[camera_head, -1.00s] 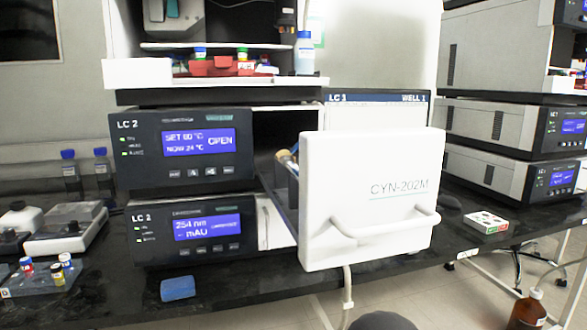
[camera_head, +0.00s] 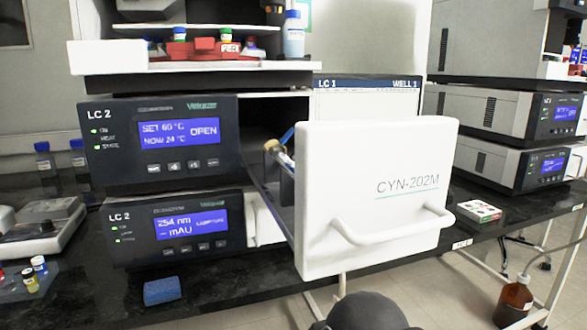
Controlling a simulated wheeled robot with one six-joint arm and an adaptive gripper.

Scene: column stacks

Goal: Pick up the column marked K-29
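A column oven drawer stands pulled out from the LC 2 stack, with its white front panel (camera_head: 370,200) marked CYN-202M facing me. Behind the panel, inside the drawer, the tan end of a column (camera_head: 272,146) and part of a silvery body show. No K-29 mark can be read, so I cannot tell which column this is. The panel hides most of the drawer's inside. A dark rounded shape (camera_head: 365,312) at the bottom edge seems to be part of my arm. My gripper's fingers are not in view.
The LC 2 oven unit (camera_head: 165,135) reads OPEN, set 60 °C, now 24 °C. The detector unit (camera_head: 175,228) sits below it. A blue block (camera_head: 162,291) lies on the dark bench. A small red and white box (camera_head: 478,211) is right of the drawer. A brown bottle (camera_head: 514,302) stands low right.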

